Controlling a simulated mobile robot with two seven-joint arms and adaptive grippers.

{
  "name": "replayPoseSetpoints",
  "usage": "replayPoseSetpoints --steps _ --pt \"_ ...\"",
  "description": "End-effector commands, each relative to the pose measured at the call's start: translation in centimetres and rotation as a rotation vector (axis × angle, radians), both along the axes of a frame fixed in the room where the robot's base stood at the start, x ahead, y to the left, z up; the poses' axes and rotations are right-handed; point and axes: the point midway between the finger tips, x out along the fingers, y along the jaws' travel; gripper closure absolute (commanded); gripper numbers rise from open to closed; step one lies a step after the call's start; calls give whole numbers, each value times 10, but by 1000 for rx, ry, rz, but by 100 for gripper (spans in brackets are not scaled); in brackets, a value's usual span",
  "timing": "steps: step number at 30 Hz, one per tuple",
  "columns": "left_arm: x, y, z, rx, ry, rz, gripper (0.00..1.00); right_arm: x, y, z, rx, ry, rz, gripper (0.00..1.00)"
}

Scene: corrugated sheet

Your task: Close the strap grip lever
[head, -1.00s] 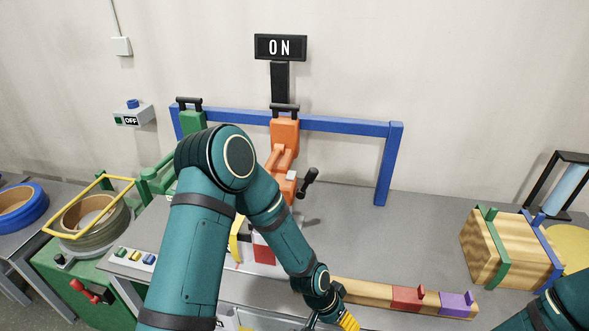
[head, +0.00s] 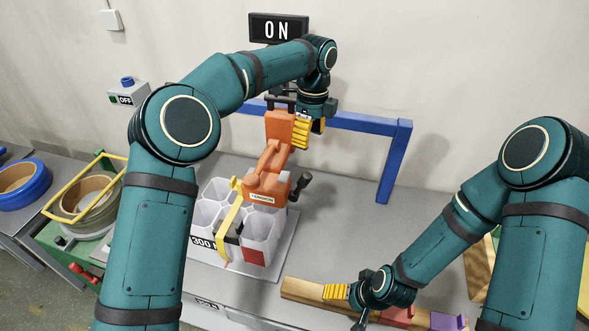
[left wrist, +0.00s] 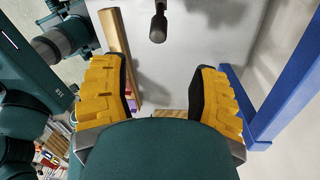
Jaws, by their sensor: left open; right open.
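My left gripper (head: 308,132) is open and empty, by the tensioner's upper right side, above the lever. In the left wrist view the left gripper's fingers (left wrist: 160,95) are apart. My right gripper (head: 335,293) is open, low over a wooden bar; contact is unclear.
The wooden bar (head: 300,287) with red (head: 397,316) and purple blocks lies at the bench front. An ON sign (head: 278,28) is above the tensioner. An OFF box (head: 126,94) and strap coils (head: 88,192) are left.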

Motion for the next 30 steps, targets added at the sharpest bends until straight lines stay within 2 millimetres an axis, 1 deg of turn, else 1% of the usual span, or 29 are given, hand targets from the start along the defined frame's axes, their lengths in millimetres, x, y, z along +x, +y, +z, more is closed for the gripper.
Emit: replayPoseSetpoints --steps 2,5,15,21,25,30 --pt "-1 0 -5 2 3 -4 39 0 0 -1 0 1 0 10" --pt "-2 1 -18 3 5 -4 39 0 0 -4 -1 1 -1 10" --pt "-8 4 -84 2 5 -2 39 0 0 -10 -2 0 0 10" --pt "-11 5 -116 1 3 0 39 0 1 -11 -2 0 0 10" --pt "-12 6 -129 1 3 0 39 0 1 -11 -2 0 0 10" --pt "-12 6 -136 0 1 0 39 0 1 -11 -2 0 0 10"
